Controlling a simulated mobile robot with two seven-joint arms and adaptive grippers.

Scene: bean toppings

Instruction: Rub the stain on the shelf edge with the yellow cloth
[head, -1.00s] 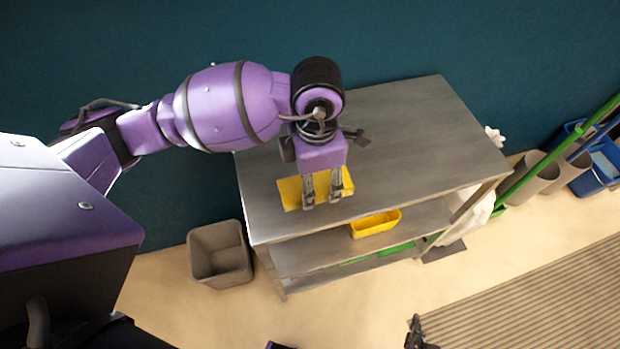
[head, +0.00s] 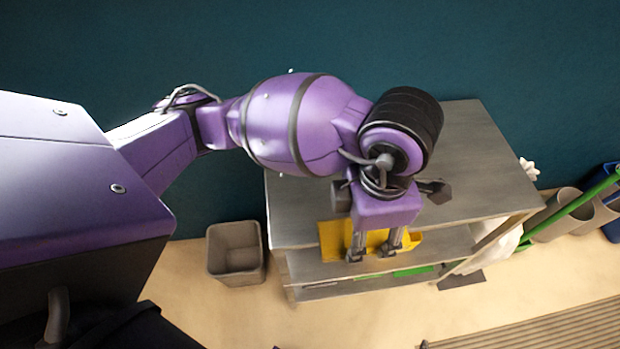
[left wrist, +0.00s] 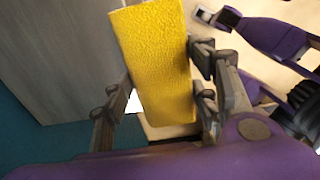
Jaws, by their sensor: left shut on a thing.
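My left gripper (head: 371,255) is shut on the yellow cloth (head: 334,240) at the front edge of the grey shelf unit's top (head: 292,228). In the left wrist view the cloth (left wrist: 155,65) lies as a long flat piece between the fingers. I cannot tell whether the cloth touches the edge. No stain can be made out; the gripper and cloth cover part of the edge. In the left wrist view my right gripper (left wrist: 216,17) shows small at the top right, its jaws unclear.
A grey bin (head: 236,253) stands on the floor left of the shelf. More bins (head: 590,215), a blue bucket and green poles stand at the right. A striped mat (head: 540,325) lies in front.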

